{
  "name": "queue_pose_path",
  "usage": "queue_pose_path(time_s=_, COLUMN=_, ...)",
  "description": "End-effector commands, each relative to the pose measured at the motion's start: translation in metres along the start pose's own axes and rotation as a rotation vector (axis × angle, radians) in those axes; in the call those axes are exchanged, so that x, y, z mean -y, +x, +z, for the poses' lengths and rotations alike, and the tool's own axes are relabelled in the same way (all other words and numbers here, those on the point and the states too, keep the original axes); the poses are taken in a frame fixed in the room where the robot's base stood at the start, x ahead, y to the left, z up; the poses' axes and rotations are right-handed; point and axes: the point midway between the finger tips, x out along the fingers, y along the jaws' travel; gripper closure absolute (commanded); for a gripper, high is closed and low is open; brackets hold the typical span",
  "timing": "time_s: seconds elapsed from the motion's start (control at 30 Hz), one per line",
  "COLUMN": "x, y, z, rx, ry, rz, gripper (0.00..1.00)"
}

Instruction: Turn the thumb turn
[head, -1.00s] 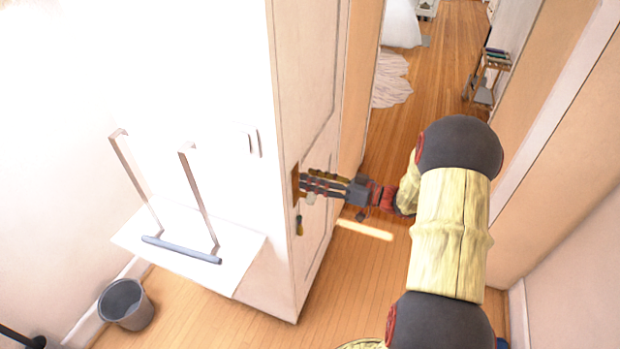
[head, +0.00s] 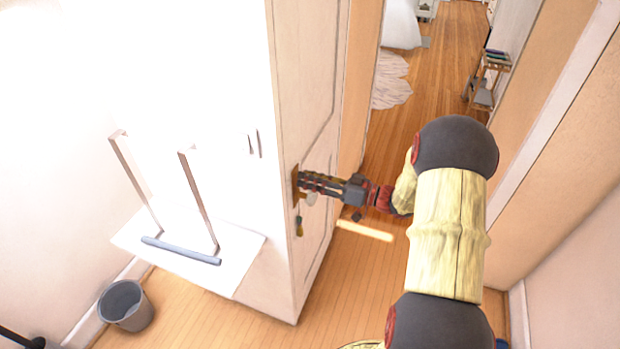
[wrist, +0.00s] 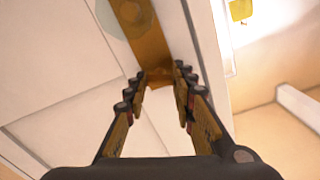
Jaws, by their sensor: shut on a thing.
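The door (head: 318,110) has a brass lock plate (head: 295,184) near its edge. The plate also shows at the top of the wrist view (wrist: 148,38). My gripper (head: 303,181) is at the plate, its fingers pointing at the door face. In the wrist view the fingertips (wrist: 160,84) are close to the plate, with a small gap visible between them. My gripper is shut on the thumb turn, which is mostly hidden by the fingers.
A white shelf with a grey bar (head: 181,250) is at the left. A grey bin (head: 125,304) stands on the floor below it. An open passage with wooden floor (head: 430,75) lies beyond, with a small rack (head: 487,75) at its right.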

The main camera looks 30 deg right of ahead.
Motion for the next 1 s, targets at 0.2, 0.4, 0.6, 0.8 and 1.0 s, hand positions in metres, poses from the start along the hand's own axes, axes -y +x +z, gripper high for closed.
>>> queue_pose_path(time_s=0.2, x=-0.0002, y=-0.0001, z=0.0, rx=0.0, ry=0.0, rz=0.001, gripper=1.0)
queue_pose_path(time_s=0.4, x=-0.0003, y=-0.0001, z=0.0001, rx=0.0, ry=0.015, rz=0.001, gripper=1.0)
queue_pose_path(time_s=0.6, x=-0.0004, y=-0.0001, z=0.0004, rx=0.0, ry=0.088, rz=0.001, gripper=1.0)
queue_pose_path(time_s=0.8, x=-0.0004, y=-0.0001, z=0.0003, rx=0.0, ry=0.233, rz=0.001, gripper=1.0)
queue_pose_path(time_s=1.0, x=-0.0003, y=-0.0001, z=0.0, rx=0.0, ry=0.421, rz=0.001, gripper=1.0)
